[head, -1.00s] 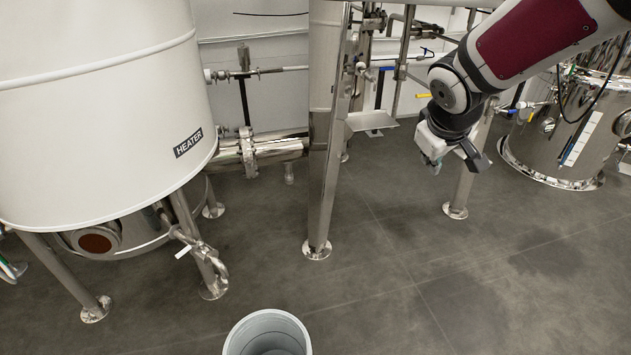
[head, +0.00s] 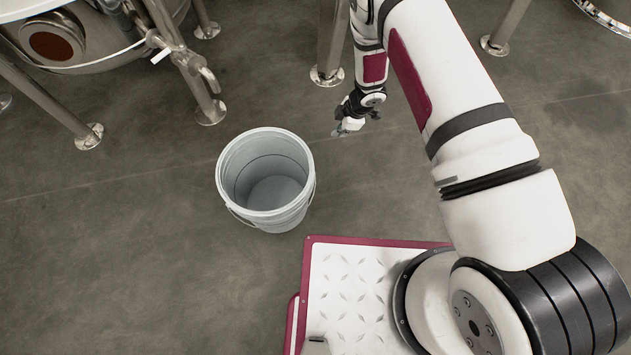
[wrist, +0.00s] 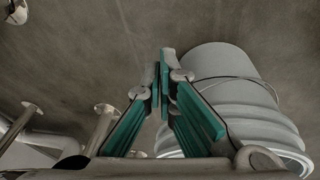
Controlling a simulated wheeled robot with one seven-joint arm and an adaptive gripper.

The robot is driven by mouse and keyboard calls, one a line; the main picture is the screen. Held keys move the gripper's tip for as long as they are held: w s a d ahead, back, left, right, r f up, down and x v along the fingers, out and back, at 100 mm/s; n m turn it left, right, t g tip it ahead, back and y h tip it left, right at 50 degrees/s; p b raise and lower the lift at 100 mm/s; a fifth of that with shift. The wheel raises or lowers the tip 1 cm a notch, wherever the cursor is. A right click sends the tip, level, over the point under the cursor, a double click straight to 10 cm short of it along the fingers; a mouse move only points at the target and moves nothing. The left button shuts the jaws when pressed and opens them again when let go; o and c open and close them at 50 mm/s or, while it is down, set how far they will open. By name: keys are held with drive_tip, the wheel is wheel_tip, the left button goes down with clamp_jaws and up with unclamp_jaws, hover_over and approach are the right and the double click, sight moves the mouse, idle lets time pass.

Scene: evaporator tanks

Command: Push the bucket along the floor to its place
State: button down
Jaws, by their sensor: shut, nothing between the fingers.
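The bucket (head: 232,190) is a light grey, open and empty pail with a wire handle. It stands upright on the floor in the middle of the head view, just beyond my base. My gripper (head: 340,131) is low, to the right of the bucket and a little beyond it, with a gap between them in the head view. In the wrist view the fingers (wrist: 163,85) are together and hold nothing. No marked place for the bucket is visible.
Another metal leg (head: 329,45) meets the floor beyond my gripper. The grey floor (head: 120,250) left of the bucket is clear.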

drive_tip(key=s+a+f+b, duration=0.1)
drive_tip(key=s+f+b, duration=0.1)
drive_tip(key=f, duration=0.4)
drive_tip(key=s+a+f+n+g+b, duration=0.1)
drive_tip(key=s+f+b, duration=0.1)
drive_tip(key=f, duration=0.5)
drive_tip(key=s+a+f+g+b, duration=0.1)
drive_tip(key=s+f+b, duration=0.1)
drive_tip(key=s+f, duration=0.2)
drive_tip(key=shift+s+a+f+n+b, duration=0.1)
drive_tip(key=shift+s+f+n+b, duration=0.1)
drive_tip(key=shift+f, duration=0.65)
drive_tip(key=shift+s+f+n+b, duration=0.1)
drive_tip(key=shift+f+n+b, duration=0.1)
drive_tip(key=shift+f, duration=0.65)
drive_tip(key=shift+s+a+f+b, duration=0.15)
drive_tip(key=shift+a+b, duration=0.35)
drive_tip(key=shift+a, duration=0.6)
drive_tip(key=shift+s+a+b, duration=0.3)
drive_tip(key=shift+a, duration=0.55)
